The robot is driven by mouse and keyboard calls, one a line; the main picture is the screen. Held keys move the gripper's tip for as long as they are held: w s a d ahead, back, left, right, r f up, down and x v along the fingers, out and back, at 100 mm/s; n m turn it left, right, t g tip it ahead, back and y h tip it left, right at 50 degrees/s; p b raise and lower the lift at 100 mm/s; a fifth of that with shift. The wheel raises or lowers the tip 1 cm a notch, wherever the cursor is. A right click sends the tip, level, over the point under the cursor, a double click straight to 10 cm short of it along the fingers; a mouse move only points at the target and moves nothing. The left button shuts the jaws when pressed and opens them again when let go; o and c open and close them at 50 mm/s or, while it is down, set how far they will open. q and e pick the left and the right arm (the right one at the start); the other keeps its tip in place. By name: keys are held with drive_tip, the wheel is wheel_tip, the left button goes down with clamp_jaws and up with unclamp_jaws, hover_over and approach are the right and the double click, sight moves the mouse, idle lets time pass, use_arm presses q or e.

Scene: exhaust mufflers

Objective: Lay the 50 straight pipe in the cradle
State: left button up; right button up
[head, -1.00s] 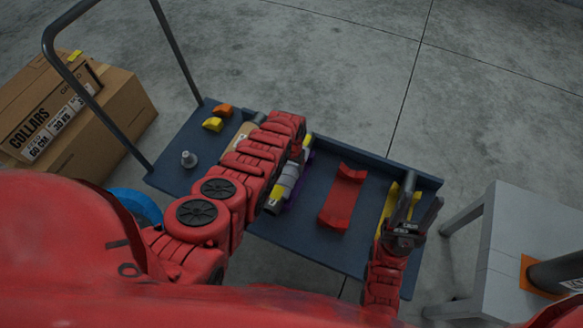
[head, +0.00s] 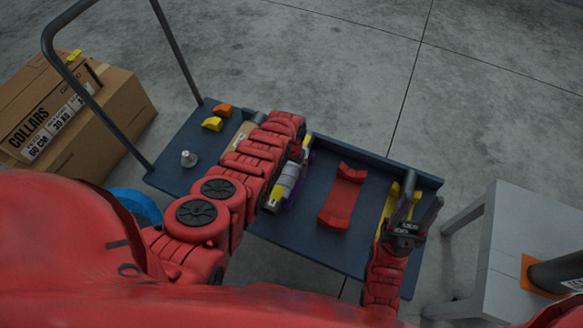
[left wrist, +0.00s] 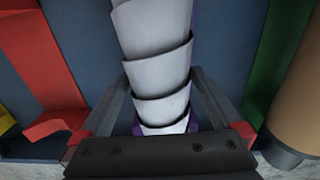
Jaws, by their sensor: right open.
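A pipe (head: 286,182) with a ribbed pale middle and yellow bands lies on the cart, partly behind my left arm. In the left wrist view its white overlapping rings (left wrist: 158,70) run between my left gripper's fingers (left wrist: 160,80), one on each side. I cannot tell whether they press on it. Purple parts (left wrist: 194,30) show beside and under it. I cannot read a 50 on it. A red cradle (head: 343,197) is empty to its right. A yellow cradle (head: 390,208) is partly behind my right gripper (head: 424,190), which is open and empty over the cart's right end.
The blue cart (head: 330,245) has a raised right edge. Its left end holds small yellow (head: 212,124) and orange blocks (head: 222,110), a grey knob (head: 188,159) and a tan cylinder (head: 243,134). Cartons (head: 90,140) stand left. A grey table (head: 505,240) with a dark pipe (head: 558,270) stands right.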

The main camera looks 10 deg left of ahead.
sight(292, 165)
use_arm(q)
wheel_tip(292, 165, up, 6)
drive_tip(key=p, duration=0.5)
drive_tip(key=shift+r+p, duration=0.1)
drive_tip(key=shift+p, duration=0.25)
wheel_tip(292, 165, up, 11)
drive_tip(key=p, duration=0.2)
drive_tip(key=shift+r, duration=0.1)
